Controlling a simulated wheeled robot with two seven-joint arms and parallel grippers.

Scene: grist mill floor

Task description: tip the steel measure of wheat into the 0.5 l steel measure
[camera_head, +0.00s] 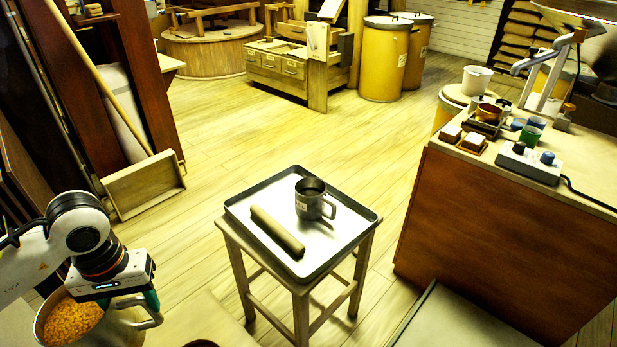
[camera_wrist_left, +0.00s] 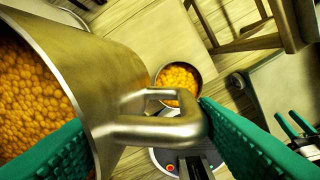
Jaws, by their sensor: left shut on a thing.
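My left gripper (camera_head: 148,298) is at the lower left, shut on the handle of a steel measure (camera_head: 122,330). The measure is well filled with golden wheat. In the left wrist view, its wall (camera_wrist_left: 118,70) and handle are close, between the teal fingers (camera_wrist_left: 150,130). A smaller grey steel measure (camera_head: 310,203) with a handle and a label stands upright on the tray; the label is too small to read, and its inside looks dark. The held measure is well left of it and apart. A teal and black part at the left wrist view's right edge may be my right gripper; its state is unclear.
The tray (camera_head: 343,246) lies on a wooden stool (camera_head: 302,312) and also holds a brown roll (camera_head: 277,231). A round vessel of wheat (camera_wrist_left: 178,82) stands lower in the left wrist view. A wooden counter (camera_head: 500,235) stands right. Floor between is open.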

